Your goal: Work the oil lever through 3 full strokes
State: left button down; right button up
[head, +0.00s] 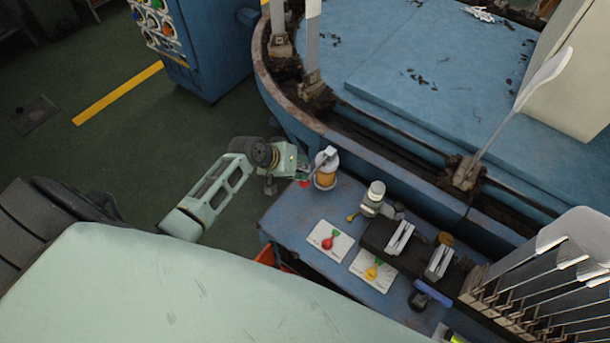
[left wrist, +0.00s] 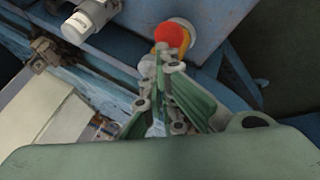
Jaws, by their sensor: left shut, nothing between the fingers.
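The oil unit (head: 326,175) is an amber reservoir with a pale top, standing at the table's back left corner. A pale grey lever (head: 325,156) slants across its top. A small red piece (head: 304,183) shows beside it, low on its left. My left gripper (head: 303,168) is just left of the unit, shut and empty. In the left wrist view its green fingers (left wrist: 160,68) point towards a red round knob (left wrist: 170,35) with amber behind it. I cannot tell whether the fingers touch the lever or knob. My right gripper is not in view.
The blue table (head: 285,215) carries two white cards (head: 330,243) with red and yellow tags, and metal fittings (head: 400,238). A large blue round machine (head: 420,75) with upright boards stands behind. Several boards (head: 560,270) stand in a rack at right. Green floor is free at left.

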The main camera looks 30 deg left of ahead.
pick_arm(q)
jog(key=shift+s+f+b, duration=0.15)
jog(key=shift+f+b, duration=0.3)
jog(key=shift+f, duration=0.4)
dwell(0.5)
jog(key=shift+r, duration=0.15)
dwell(0.4)
jog(key=shift+w+r+p, duration=0.2)
jog(key=shift+r+p, duration=1.1)
jog(key=shift+w+r+p, duration=0.2)
jog(key=shift+r+p, duration=1.05)
jog(key=shift+r, duration=0.05)
jog(key=r+p, duration=0.4)
jog(key=r, duration=0.1)
jog(key=shift+w+p, duration=0.3)
jog(key=shift+p, duration=0.1)
jog(key=shift+d, duration=0.1)
